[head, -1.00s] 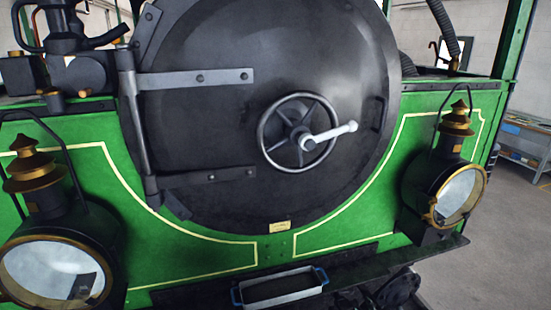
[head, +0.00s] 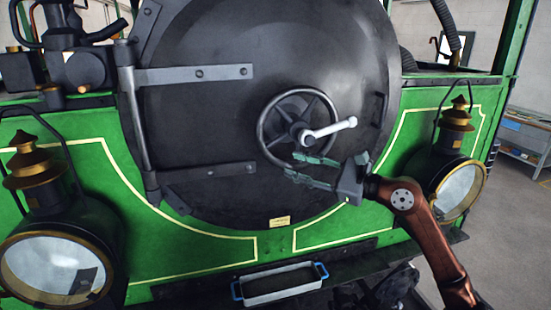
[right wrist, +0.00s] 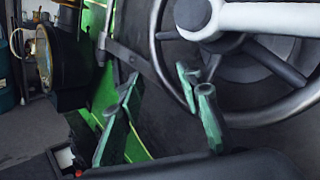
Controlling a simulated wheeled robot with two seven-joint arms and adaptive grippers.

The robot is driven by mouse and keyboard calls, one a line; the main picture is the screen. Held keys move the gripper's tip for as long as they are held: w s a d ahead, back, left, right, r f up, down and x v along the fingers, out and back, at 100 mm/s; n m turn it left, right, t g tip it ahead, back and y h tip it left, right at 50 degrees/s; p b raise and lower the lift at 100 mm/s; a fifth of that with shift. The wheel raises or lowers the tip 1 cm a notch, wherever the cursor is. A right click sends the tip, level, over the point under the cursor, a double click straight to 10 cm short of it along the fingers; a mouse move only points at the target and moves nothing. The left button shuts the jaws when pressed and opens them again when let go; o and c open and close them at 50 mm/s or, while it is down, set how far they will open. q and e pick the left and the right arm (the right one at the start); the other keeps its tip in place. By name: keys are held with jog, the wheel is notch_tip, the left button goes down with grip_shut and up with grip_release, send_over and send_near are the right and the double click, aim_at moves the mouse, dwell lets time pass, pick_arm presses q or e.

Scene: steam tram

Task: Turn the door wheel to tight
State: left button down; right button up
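The door wheel (head: 303,131) is a dark spoked handwheel on the round black smokebox door (head: 210,115). A pale lever handle (head: 332,129) sits at its hub and points right and slightly up. In the right wrist view the wheel rim (right wrist: 290,106) and the lever (right wrist: 265,18) fill the upper right. My right gripper (head: 293,168) is at the lower rim of the wheel, its greenish fingers pointing left. In the right wrist view its fingers (right wrist: 157,78) are spread apart with nothing gripped between them. I cannot tell whether one touches the rim. My left gripper is out of view.
A brass-topped lamp (head: 462,190) stands right of my right arm, and another lamp (head: 52,270) is at the left. A grey tray with blue handles (head: 280,287) lies on the ledge below the door. Hinge straps (head: 195,77) cross the door's left side.

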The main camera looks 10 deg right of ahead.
aim_at(278, 159)
jog(key=shift+w+a+r, duration=0.1)
jog(key=shift+w+r, duration=0.05)
jog(key=shift+w, duration=0.1)
jog(key=p+x, duration=0.2)
jog(key=x, duration=0.4)
jog(key=shift+p, duration=0.4)
jog(key=shift+w+a, duration=0.45)
jog(key=shift+w, duration=0.05)
jog(key=shift+c, duration=0.6)
grip_shut()
